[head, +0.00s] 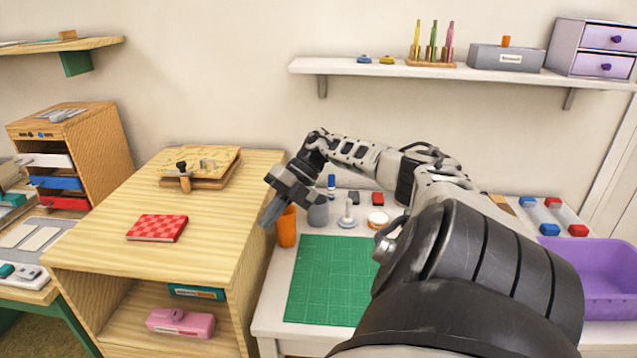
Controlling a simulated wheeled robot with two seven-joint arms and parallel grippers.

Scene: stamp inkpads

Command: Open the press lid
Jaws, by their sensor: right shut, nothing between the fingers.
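The press, as far as I can tell, is the flat light-wood device (208,166) on top of the wooden cabinet. Its upper board lies over its base, with a dark knob and small wooden block at the front and small pale parts on top. Whether the lid is latched is too small to tell. My right gripper (270,212) is shut and empty, its fingers pointing down and left. It appears by the cabinet's right edge, to the right of and in front of the press, apart from it. My left gripper is out of view.
A red checked book (157,228) lies on the cabinet top (120,268). An orange cup (287,228) and a grey container (318,213) stand right of my gripper, behind a green mat (325,285). A purple bin (600,270) is far right. The cabinet top's front is clear.

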